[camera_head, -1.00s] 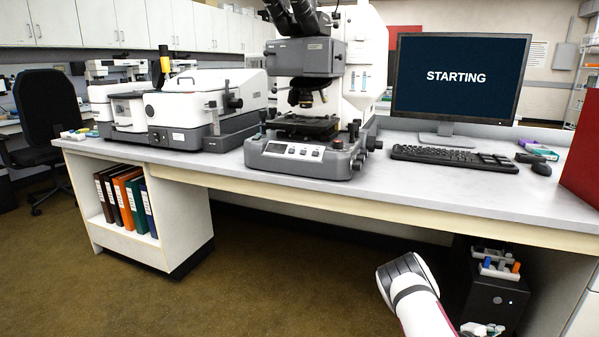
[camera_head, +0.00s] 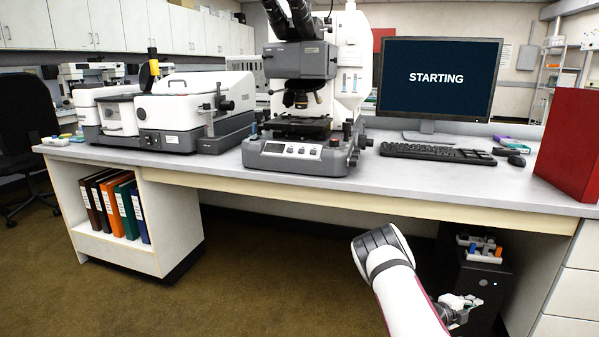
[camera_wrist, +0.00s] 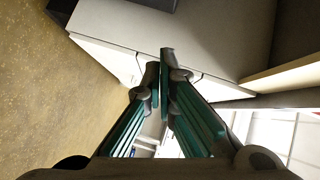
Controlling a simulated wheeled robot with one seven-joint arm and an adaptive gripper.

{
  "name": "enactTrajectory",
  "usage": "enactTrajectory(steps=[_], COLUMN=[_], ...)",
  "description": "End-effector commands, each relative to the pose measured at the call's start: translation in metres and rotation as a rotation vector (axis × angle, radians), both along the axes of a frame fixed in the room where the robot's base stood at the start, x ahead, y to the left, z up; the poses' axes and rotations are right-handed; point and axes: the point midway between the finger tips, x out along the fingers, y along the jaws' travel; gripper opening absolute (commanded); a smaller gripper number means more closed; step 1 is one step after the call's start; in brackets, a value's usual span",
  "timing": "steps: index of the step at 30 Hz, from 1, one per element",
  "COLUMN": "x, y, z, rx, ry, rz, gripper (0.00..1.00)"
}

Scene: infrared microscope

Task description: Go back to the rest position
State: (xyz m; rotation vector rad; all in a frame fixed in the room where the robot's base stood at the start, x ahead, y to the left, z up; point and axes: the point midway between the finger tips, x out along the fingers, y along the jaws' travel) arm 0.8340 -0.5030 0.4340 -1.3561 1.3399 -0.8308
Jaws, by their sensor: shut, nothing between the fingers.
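My gripper (camera_wrist: 162,85) shows in the wrist view with its two green-and-grey fingers together at the tips and nothing between them. In the head view my white arm is at the lower right, in front of the desk and below its top. My gripper (camera_head: 464,304) shows small there beside the dark computer case, partly hidden by the arm. In the wrist view the fingers lie over pale cabinet faces, with brown floor to the left.
The microscope (camera_head: 300,100), monitor (camera_head: 438,85), keyboard (camera_head: 437,151) and red box (camera_head: 573,148) stand on the desk (camera_head: 330,181). A black computer case (camera_head: 474,277) stands under it, near my gripper. White drawers (camera_head: 566,290) are at the right. Floor at the lower middle is clear.

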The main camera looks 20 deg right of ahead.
Motion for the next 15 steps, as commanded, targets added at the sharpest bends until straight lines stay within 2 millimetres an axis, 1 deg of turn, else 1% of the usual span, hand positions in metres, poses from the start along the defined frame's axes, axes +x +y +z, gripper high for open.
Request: enactTrajectory(steps=[1,5,8,9,11,12,15], x=[0.002,0.002,0.0,-0.002,-0.007,-0.011,-0.022], y=[0.002,0.007,0.014,0.018,0.026,0.032,0.05], z=[0.014,0.049,0.083,0.1,0.125,0.141,0.177], rx=[0.002,0.006,0.014,0.017,0.024,0.03,0.041], ry=[-0.052,-0.203,-0.357,-0.433,-0.555,-0.638,-0.837], rz=[-0.024,-0.101,-0.181,-0.22,-0.284,-0.328,-0.436], gripper=[0.0,0.0,0.0,0.0,0.0,0.0,0.0])
